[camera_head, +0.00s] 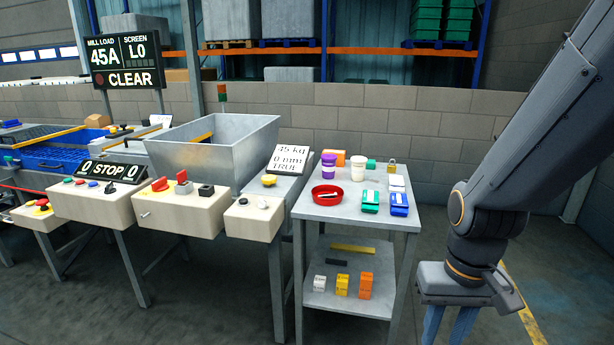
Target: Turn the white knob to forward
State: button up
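The grey stand (350,212) carries a red dish (327,195), jars, a padlock and small coloured boxes. A larger box (178,212) with red and black switches is left of the knob box. A metal hopper (213,150) stands behind. The floor before the stand is clear.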

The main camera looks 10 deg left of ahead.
aim_at(263, 205)
jog(key=u, duration=0.15)
jog(key=i, duration=1.55)
jog(key=u, duration=0.35)
